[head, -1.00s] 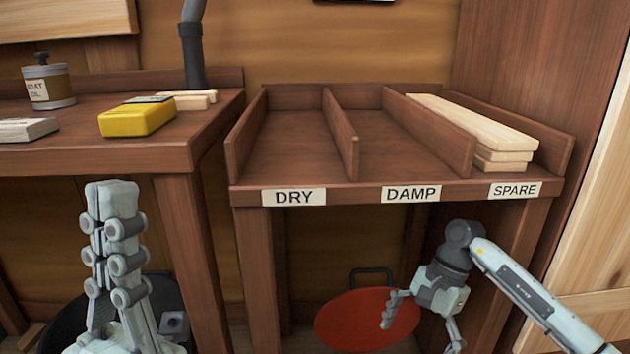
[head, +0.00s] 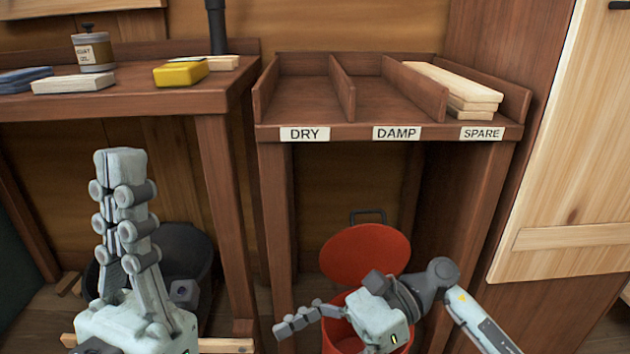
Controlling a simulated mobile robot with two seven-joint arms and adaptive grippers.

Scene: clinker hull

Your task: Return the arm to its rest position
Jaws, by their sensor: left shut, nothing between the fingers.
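My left gripper (head: 122,165) points upward at the lower left of the head view, in front of the workbench. Its fingers are together with nothing between them. My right gripper (head: 290,325) is low in the middle, in front of the red bin, with its fingers pointing left. One finger shows clearly; the rest is hidden or out of frame, so I cannot tell how far it is open.
A rack (head: 390,133) has bays labelled DRY, DAMP and SPARE; wooden strips (head: 455,85) lie in SPARE. The workbench (head: 130,104) holds a yellow block (head: 181,73) and a tin (head: 93,52). Below are a red bin (head: 365,250) and a dark tub (head: 185,250).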

